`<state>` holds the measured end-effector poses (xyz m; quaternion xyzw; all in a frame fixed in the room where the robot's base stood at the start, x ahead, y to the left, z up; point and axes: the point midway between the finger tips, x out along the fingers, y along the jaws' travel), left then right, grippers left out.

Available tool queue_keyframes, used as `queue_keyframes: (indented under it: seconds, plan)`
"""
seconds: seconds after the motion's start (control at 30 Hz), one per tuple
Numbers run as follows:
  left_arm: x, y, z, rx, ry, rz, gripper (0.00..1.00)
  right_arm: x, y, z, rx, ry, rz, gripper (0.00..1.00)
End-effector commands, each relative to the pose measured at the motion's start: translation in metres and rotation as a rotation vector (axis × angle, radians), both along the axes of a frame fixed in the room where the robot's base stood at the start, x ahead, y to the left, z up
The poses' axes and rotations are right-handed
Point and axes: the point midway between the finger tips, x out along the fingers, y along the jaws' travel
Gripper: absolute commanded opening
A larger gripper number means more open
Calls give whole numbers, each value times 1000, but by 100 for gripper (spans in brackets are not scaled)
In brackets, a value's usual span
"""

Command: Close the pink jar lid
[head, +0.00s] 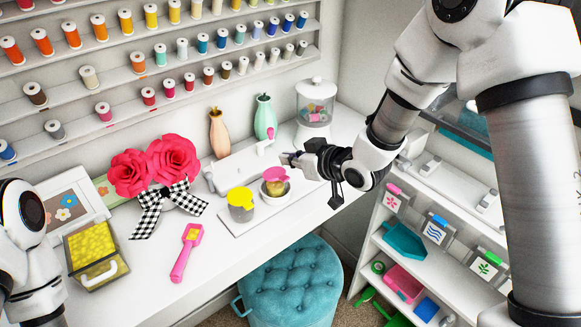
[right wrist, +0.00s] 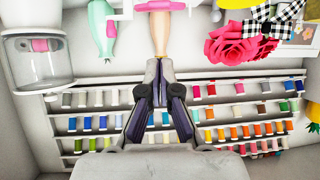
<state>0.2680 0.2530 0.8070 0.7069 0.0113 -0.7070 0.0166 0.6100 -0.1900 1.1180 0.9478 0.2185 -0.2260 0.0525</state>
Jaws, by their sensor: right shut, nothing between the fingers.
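The pink lid (head: 274,173) shows at the top of a small clear jar (head: 274,188) on a white tray in the head view. I cannot tell whether it is fully seated. A second small jar (head: 241,212) with a yellow lid (head: 240,196) stands to its left. My right gripper (head: 287,158) is shut and empty, just above and to the right of the pink lid, apart from it as far as I can see. My left gripper is out of view.
A white tray (head: 236,229) bears both jars. Vases (head: 264,118) and a large clear canister (head: 315,110) stand behind. A teal stool (head: 290,280) is in front.

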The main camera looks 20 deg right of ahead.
Motion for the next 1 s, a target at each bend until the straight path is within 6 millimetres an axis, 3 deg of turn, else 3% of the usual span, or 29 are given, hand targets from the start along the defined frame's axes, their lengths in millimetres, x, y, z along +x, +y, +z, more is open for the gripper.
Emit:
queue_keyframes:
  seconds: [0.03,0.27,0.63,0.87,1.0]
  plan:
    - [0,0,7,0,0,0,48,8,5,-3,-3,3,3,0]
    - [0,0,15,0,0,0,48,0,0,-38,1,4,0,0]
    - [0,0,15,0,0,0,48,-1,0,-44,1,0,0,0]
    - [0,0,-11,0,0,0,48,-4,-2,-68,1,0,0,0]
    - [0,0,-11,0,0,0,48,-5,-2,-67,0,1,0,0]
